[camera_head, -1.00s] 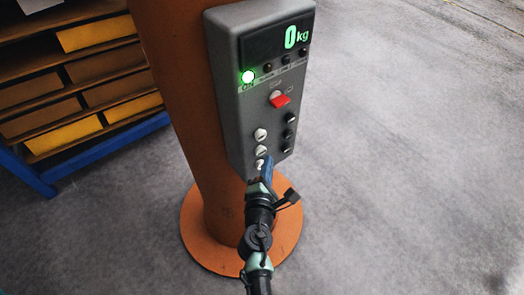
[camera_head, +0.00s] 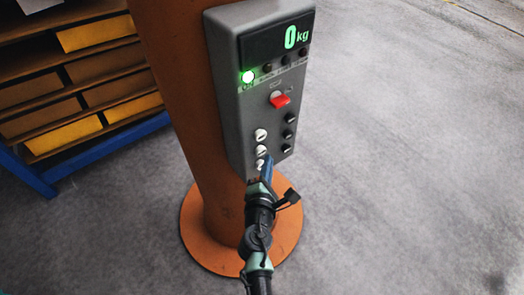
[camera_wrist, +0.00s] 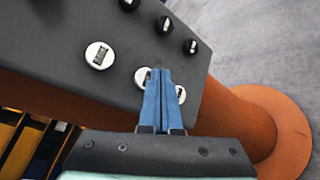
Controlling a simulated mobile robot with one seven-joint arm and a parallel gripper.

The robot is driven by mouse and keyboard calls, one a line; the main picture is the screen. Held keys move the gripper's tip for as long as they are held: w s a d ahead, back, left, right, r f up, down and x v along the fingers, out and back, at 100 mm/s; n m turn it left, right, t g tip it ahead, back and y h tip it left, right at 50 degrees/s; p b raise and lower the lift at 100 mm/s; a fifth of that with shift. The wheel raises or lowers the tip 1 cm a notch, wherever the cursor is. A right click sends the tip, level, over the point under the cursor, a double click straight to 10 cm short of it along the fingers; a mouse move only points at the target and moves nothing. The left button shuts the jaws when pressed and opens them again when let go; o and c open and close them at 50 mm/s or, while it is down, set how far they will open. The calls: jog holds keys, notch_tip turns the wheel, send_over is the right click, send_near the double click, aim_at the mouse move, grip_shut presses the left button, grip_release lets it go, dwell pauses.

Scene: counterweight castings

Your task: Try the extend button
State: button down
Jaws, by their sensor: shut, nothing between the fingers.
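A grey control box (camera_head: 236,110) is fixed to an orange column, its display reading 0 kg. A column of white buttons is on its lower left; the upper white button (camera_head: 260,135) and middle white button (camera_head: 261,150) show, and the lowest (camera_head: 260,164) is partly covered by my gripper. I cannot read which one is the extend button. My gripper (camera_head: 267,158) is shut and empty, its blue fingertips at the lower buttons. In the wrist view the shut fingers (camera_wrist: 162,72) overlap the middle white button (camera_wrist: 142,76) and the lowest (camera_wrist: 180,94). Contact cannot be told.
A shelf rack with boxes (camera_head: 60,135) stands at left. Open grey floor (camera_head: 420,150) lies to the right.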

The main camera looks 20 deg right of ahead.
jog(key=shift+w, duration=0.1)
dwell(0.3)
jog(key=shift+w+a, duration=0.15)
jog(key=shift+w, duration=0.2)
jog(key=shift+w+a+b, duration=0.2)
jog(key=shift+w+b, duration=0.1)
jog(key=shift+w, duration=0.15)
dwell(2.9)
jog(key=shift+s, duration=0.1)
dwell(1.1)
jog(key=shift+s+d, duration=0.3)
jog(key=shift+s, duration=0.45)
jog(key=shift+s+d+p, duration=0.2)
jog(key=shift+s+d, duration=0.1)
jog(key=shift+s, duration=0.5)
jog(key=shift+s+d+p, duration=0.25)
jog(key=shift+s+d, duration=0.05)
jog(key=shift+s, duration=0.5)
jog(key=shift+s+d+p, duration=0.2)
jog(key=shift+s+d, duration=0.1)
jog(key=shift+s, duration=0.5)
